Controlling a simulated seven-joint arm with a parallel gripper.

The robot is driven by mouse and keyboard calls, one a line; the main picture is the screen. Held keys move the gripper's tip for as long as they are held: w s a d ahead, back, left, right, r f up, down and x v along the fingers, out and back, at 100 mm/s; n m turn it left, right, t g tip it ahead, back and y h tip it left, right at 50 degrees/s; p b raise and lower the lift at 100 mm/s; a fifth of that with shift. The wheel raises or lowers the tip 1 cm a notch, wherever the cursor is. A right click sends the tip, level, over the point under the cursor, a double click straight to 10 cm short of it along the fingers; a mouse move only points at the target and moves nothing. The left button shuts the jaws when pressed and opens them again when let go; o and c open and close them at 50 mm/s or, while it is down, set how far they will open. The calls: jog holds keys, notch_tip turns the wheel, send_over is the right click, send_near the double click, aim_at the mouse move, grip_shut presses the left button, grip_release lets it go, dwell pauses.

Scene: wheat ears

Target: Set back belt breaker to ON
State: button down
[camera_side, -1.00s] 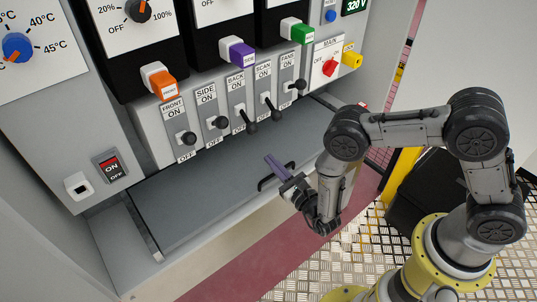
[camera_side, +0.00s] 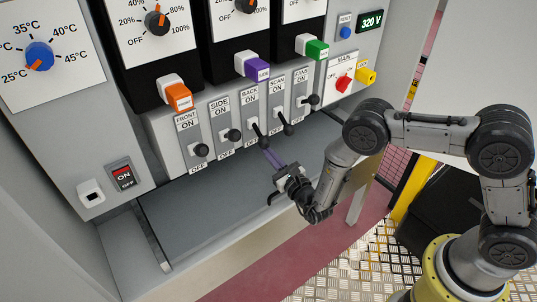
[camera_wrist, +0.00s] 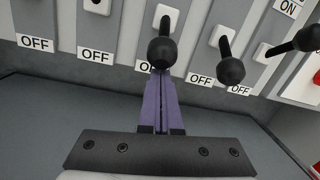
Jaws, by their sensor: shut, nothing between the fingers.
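The back belt breaker is a grey plate labelled BACK (camera_side: 250,104), third in the row of switches. Its lever (camera_side: 264,142) has a black knob and slants down toward OFF. In the wrist view the same knob (camera_wrist: 162,52) hangs below its white base, directly ahead of the fingertips. My gripper (camera_side: 268,152) has purple fingers, pressed together and empty, with tips just below the knob. It also shows in the wrist view (camera_wrist: 159,78). I cannot tell whether the tips touch the lever. The BACK plate's OFF label is mostly hidden.
Levers FRONT (camera_side: 201,150) and SIDE (camera_side: 233,135) stand to the left, SCAN (camera_side: 288,129) and FANS (camera_side: 312,99) to the right. SCAN's knob is close to the BACK knob. A grey shelf (camera_side: 200,215) lies below; a red MAIN switch (camera_side: 343,83) is upper right.

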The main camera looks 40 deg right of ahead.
jog(key=shift+r, duration=0.1)
dwell(0.3)
jog(key=shift+s+r+g, duration=0.15)
jog(key=shift+s+g, duration=0.05)
jog(key=shift+g, duration=0.2)
